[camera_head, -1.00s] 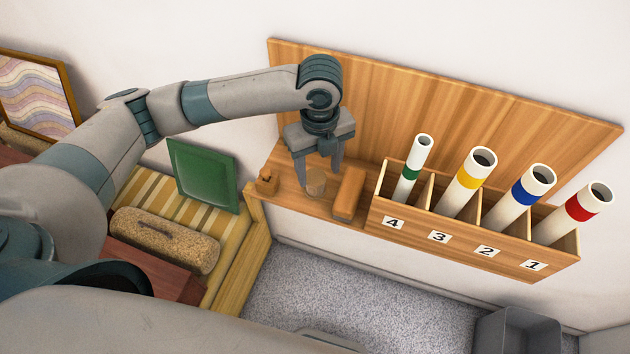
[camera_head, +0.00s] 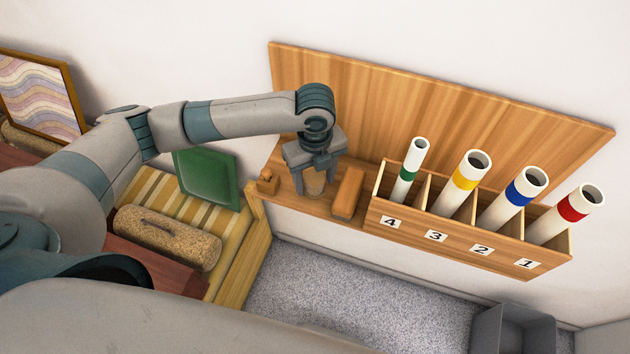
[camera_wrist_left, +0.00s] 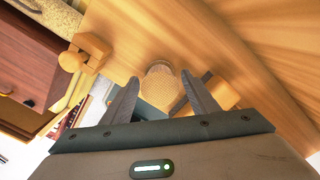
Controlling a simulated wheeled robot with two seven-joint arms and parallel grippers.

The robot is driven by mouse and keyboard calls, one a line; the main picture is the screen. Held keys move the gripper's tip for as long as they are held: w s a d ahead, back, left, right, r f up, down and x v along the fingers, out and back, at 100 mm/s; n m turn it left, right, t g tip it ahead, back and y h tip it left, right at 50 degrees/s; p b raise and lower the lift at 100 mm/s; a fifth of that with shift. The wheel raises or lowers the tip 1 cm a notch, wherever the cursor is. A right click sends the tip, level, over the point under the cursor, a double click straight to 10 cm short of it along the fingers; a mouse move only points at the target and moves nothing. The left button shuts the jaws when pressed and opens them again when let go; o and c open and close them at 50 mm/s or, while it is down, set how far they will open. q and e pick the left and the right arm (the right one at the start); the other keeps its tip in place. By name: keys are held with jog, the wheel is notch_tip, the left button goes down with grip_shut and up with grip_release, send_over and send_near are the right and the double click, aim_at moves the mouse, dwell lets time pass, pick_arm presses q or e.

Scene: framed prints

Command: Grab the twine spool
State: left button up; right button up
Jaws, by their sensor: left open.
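The twine spool (camera_head: 315,184) is a small tan cylinder standing on the wooden shelf. It also shows in the left wrist view (camera_wrist_left: 160,86), between and a little beyond the fingertips. My left gripper (camera_head: 314,190) points down over the spool with one finger on each side of it. The left wrist view shows its fingers (camera_wrist_left: 163,84) apart, with a visible gap to the spool on both sides. The gripper body hides part of the spool's top in the head view. My right gripper is not in view.
A wooden block (camera_head: 347,194) stands close right of the spool, and a small wooden piece (camera_head: 268,183) stands left. A numbered rack (camera_head: 470,248) with upright tubes is farther right. A green frame (camera_head: 208,180) leans at left.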

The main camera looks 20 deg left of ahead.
aim_at(315, 178)
pick_arm(q)
jog(key=c, duration=1)
jog(key=shift+r, duration=0.1)
notch_tip(315, 178, up, 10)
jog(key=b, duration=0.2)
jog(key=shift+b, duration=0.3)
